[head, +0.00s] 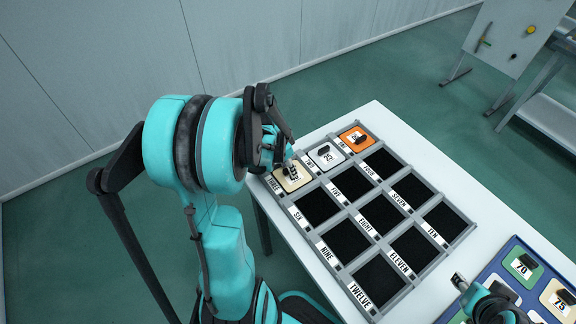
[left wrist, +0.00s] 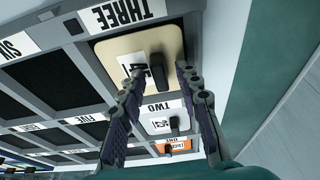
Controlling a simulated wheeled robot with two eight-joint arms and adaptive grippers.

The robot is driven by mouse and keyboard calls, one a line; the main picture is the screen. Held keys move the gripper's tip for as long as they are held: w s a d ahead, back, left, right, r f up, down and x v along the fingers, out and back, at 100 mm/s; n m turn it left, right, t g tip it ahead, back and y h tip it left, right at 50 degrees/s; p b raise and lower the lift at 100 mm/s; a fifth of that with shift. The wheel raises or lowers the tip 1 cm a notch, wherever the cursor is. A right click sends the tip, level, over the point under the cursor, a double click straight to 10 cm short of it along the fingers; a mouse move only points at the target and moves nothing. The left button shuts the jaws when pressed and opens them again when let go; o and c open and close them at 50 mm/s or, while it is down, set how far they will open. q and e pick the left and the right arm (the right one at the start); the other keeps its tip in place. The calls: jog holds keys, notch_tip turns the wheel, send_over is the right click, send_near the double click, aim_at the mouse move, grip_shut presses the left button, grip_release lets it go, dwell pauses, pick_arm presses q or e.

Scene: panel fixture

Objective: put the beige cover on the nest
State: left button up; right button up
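In the head view the left gripper (head: 287,160) partly hides the cover. My right gripper (head: 464,285) is at the lower right edge, its fingers barely visible.
A white cover (head: 325,155) and an orange cover (head: 356,138) sit in the neighbouring nests TWO and ONE. The other nests are black and empty. A blue tray (head: 497,257) with several covers lies at the right of the white table (head: 460,165). A board stands behind.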

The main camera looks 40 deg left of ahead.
pick_arm(q)
jog(key=shift+r, duration=0.25)
jog(key=d+p+v, duration=0.1)
jog(key=p+v, duration=0.4)
jog(key=v, duration=0.6)
jog(key=s+d+r+n+t, duration=0.1)
jog(key=s+d+r+t, duration=0.1)
jog(key=d, duration=0.8)
jog(key=s+d+r+n+t, duration=0.2)
jog(key=d+r, duration=0.3)
jog(key=d, duration=0.4)
jog(key=shift+s+d+r+y, duration=0.15)
jog(key=shift+s+d+y, duration=0.25)
